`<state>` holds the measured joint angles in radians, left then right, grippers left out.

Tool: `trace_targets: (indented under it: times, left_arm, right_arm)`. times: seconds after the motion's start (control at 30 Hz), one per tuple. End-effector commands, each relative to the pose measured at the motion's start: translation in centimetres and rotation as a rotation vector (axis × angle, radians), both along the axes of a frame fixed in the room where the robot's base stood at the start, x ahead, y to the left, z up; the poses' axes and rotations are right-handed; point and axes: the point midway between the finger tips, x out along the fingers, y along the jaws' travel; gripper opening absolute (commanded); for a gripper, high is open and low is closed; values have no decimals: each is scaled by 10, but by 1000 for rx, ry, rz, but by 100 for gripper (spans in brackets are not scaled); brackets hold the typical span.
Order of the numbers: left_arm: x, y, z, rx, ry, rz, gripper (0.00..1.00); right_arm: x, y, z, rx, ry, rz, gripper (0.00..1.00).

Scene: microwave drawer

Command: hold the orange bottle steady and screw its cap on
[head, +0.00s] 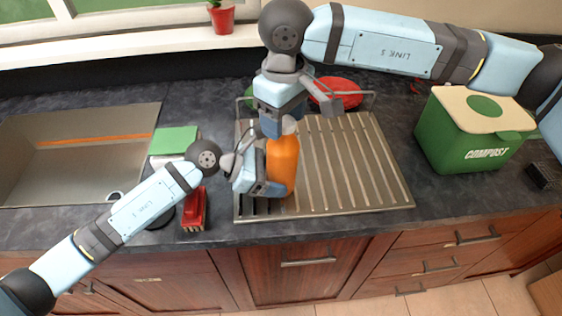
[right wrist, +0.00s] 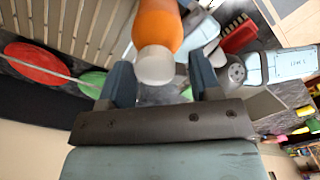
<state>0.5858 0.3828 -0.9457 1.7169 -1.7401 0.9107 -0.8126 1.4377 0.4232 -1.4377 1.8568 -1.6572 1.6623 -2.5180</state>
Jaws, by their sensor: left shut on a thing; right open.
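The orange bottle (head: 283,160) stands upright at the left end of the metal drying rack. My left gripper (head: 268,186) is shut on the lower part of the bottle from the left. The white cap (right wrist: 155,65) sits at the top of the bottle; I cannot tell how tightly it is seated. My right gripper (head: 279,124) is above the bottle, pointing down and open. In the right wrist view the cap lies between its two fingers (right wrist: 161,80), with a gap showing on each side. In the head view the right gripper partly hides the cap.
The ribbed drying rack (head: 350,165) has free room right of the bottle. A red plate (head: 338,92) stands behind it. A sink (head: 75,155), green sponge (head: 175,139) and red object (head: 194,210) are left. A green compost bin (head: 455,135) is right.

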Motion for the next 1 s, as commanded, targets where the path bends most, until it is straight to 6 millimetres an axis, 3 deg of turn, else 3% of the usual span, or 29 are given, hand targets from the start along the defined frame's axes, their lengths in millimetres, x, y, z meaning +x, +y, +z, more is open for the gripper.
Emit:
trace_targets:
  times: [0.1, 0.3, 0.53, 0.73, 1.0]
  left_arm:
    - [-1, 0, -2, 4, 3, -1, 25]
    - [0, 0, -2, 3, 4, 0, 25]
    - [0, 0, -2, 3, 4, 1, 25]
    - [0, 0, -2, 2, 4, 2, 25]
    - [1, 0, -1, 2, 4, 3, 25]
  right_arm:
    - [0, 0, 0, 0, 0, -2, 56]
    - [0, 0, 0, 0, 0, -2, 11]
    - [-1, 1, 0, 2, 2, -48, 10]
    - [-2, 1, 0, 2, 2, -303, 10]
    - [-2, 1, 0, 2, 2, -496, 10]
